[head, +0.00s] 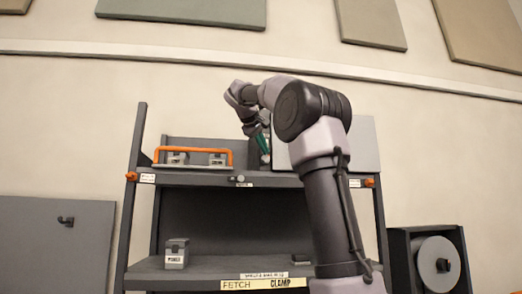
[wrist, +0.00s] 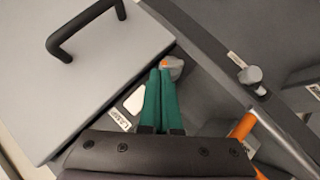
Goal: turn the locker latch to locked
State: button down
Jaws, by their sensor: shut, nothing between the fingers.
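The locker (wrist: 115,75) is a light grey box with a black bar handle (wrist: 82,30), at the left of the wrist view. In the head view it is a pale panel (head: 362,148) on the upper shelf, partly behind my arm. A small grey latch knob with an orange mark (wrist: 175,66) sits beside the locker's edge, just past my fingertips. My gripper (wrist: 160,73) has green fingers, shut together and empty, pointing at the knob. I cannot tell whether they touch it. In the head view my gripper (head: 264,145) is beside the locker's left side; the latch is hidden there.
An orange bar (head: 193,150) runs over small grey blocks on the upper shelf, left of my gripper. A round knob (wrist: 250,75) sits on the shelf's front rail (wrist: 215,50). A small grey box (head: 176,253) stands on the lower shelf. A reel unit (head: 437,262) stands at right.

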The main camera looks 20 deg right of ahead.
jog(key=m+y, duration=0.1)
jog(key=d+m+y, duration=0.1)
jog(key=y, duration=0.1)
jog(key=d+m+y, duration=0.1)
jog(key=y, duration=0.1)
jog(key=shift+s+d+t, duration=0.2)
jog(key=shift+s+t, duration=0.15)
jog(key=shift+t, duration=0.05)
jog(key=shift+d+f, duration=0.1)
jog(key=shift+d, duration=0.15)
dwell(0.9)
jog(key=shift+a+r, duration=0.1)
jog(key=shift+r, duration=0.15)
dwell(0.9)
